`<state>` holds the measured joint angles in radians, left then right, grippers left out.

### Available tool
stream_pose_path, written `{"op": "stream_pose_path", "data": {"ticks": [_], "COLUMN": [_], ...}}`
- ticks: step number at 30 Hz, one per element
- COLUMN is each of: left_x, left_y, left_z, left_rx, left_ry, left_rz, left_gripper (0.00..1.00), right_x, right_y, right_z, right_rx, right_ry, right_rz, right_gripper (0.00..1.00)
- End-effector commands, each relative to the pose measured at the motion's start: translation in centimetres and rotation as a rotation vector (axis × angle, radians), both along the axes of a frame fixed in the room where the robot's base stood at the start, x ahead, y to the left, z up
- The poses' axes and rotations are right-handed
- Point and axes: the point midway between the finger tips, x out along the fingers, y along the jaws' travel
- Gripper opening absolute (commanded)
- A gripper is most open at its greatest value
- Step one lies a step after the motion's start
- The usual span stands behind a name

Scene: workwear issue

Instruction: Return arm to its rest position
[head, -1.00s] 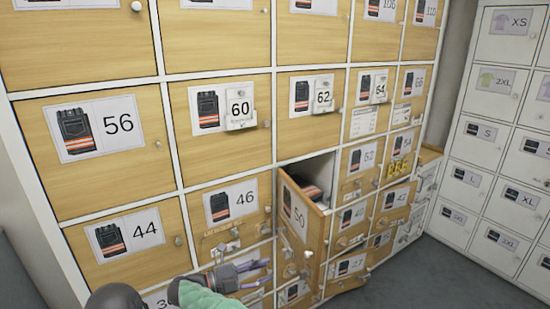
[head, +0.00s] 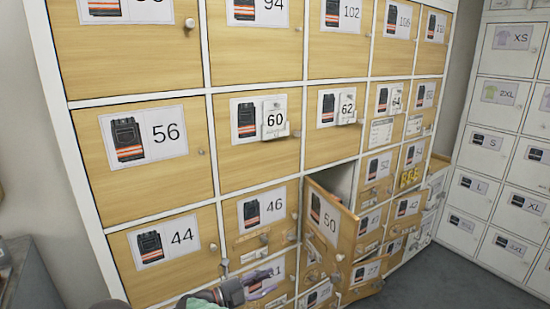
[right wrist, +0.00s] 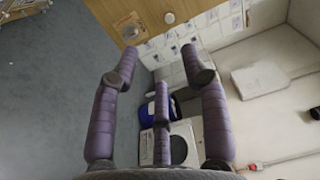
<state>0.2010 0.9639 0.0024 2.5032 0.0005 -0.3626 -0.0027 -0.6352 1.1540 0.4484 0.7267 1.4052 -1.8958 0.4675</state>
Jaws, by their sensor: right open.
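My right gripper (head: 248,290) is low in the head view, in front of the lower locker doors. Its purple fingers (right wrist: 160,62) are spread open and empty in the right wrist view. Part of my right arm is cut off by the bottom edge of the head view. The locker door 50 (head: 328,222) stands ajar to the right of the gripper, with a dark opening behind it. My left gripper is not in view.
The wooden locker wall (head: 155,150) fills most of the head view, with several small knobs. White lockers (head: 485,150) stand at right, with grey floor (head: 450,275) before them. In the right wrist view, a blue item (right wrist: 153,110) and a white box (right wrist: 178,143) show beyond the fingers.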

Motion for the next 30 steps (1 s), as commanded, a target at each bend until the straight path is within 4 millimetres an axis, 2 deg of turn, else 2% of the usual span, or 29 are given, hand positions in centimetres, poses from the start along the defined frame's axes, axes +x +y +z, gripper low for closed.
{"op": "stream_pose_path", "data": {"ticks": [7,11,14,19,23,25,29,30], "left_x": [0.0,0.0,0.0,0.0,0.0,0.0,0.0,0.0], "left_y": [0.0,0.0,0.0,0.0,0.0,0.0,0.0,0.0], "left_z": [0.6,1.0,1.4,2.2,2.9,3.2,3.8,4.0], "left_rx": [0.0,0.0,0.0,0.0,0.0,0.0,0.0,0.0], "left_ry": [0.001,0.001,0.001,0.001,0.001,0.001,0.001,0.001], "left_rz": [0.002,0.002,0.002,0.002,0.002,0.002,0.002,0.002], "left_gripper": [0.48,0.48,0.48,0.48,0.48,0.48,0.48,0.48], "right_x": [3.2,5.2,6.7,8.0,6.6,4.9,0.0,-2.0], "right_y": [-2.4,-4.1,-5.7,-8.6,-10.4,-11.2,-12.4,-12.6], "right_z": [-1.7,-3.5,-5.6,-11.2,-16.2,-19.0,-23.9,-25.3], "right_rx": [-0.079,-0.133,-0.182,-0.267,-0.308,-0.32,-0.319,-0.315], "right_ry": [0.096,0.178,0.273,0.505,0.7,0.807,1.006,1.066], "right_rz": [0.121,0.214,0.315,0.547,0.739,0.847,1.058,1.127], "right_gripper": [0.45,0.45,0.45,0.45,0.45,0.45,0.45,0.45]}}
